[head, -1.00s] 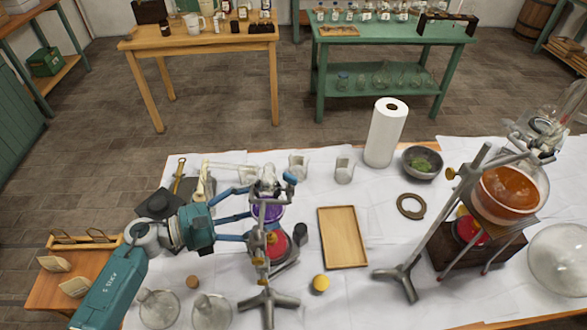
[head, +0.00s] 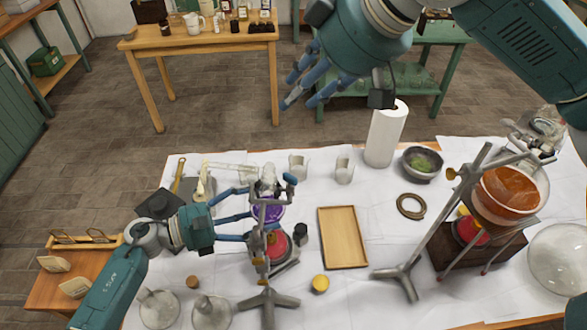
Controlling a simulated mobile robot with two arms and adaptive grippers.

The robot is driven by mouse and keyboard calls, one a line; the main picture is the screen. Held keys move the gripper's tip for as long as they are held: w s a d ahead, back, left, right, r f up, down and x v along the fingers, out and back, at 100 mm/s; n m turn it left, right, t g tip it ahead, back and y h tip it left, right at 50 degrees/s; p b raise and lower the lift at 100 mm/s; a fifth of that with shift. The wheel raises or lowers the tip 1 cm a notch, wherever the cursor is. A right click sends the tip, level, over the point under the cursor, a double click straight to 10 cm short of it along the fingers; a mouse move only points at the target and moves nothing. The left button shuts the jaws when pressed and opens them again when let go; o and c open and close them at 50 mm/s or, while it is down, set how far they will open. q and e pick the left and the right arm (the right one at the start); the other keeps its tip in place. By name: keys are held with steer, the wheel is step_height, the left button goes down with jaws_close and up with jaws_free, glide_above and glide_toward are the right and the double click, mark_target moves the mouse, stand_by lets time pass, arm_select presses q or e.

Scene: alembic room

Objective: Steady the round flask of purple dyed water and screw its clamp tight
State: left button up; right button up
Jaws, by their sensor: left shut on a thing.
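The round flask of purple dyed water (head: 268,214) is held on a metal clamp stand (head: 268,300) left of the table's middle, above a red-topped burner or heater. Its clamp (head: 266,187) grips near the neck and has a blue knob (head: 290,179) on its right side. My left gripper (head: 247,214) comes from the left and is shut on the flask, its blue fingers on the flask's left side. The contact is partly hidden behind the stand rod. My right gripper (head: 297,92) hangs high, above and behind the flask, with its fingers spread and empty.
A wooden tray (head: 343,238), yellow-lidded jar (head: 320,284) and cork ring (head: 411,206) lie right of the stand. A paper roll (head: 385,135) and grey bowl (head: 422,163) stand behind. An orange flask (head: 508,190) on another stand is at right. Glass flasks (head: 158,309) stand front left.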

mark_target(290, 179)
steer(key=s+d+f+g+h, duration=0.2)
steer(key=s+f+g, duration=0.15)
steer(key=f, duration=0.45)
steer(key=shift+n+t, duration=0.3)
steer(key=shift+t, duration=0.25)
steer(key=x, duration=1)
steer(key=shift+s+a+f, duration=0.15)
steer(key=shift+a+f, duration=0.1)
steer(key=shift+a, duration=0.15)
jaws_close()
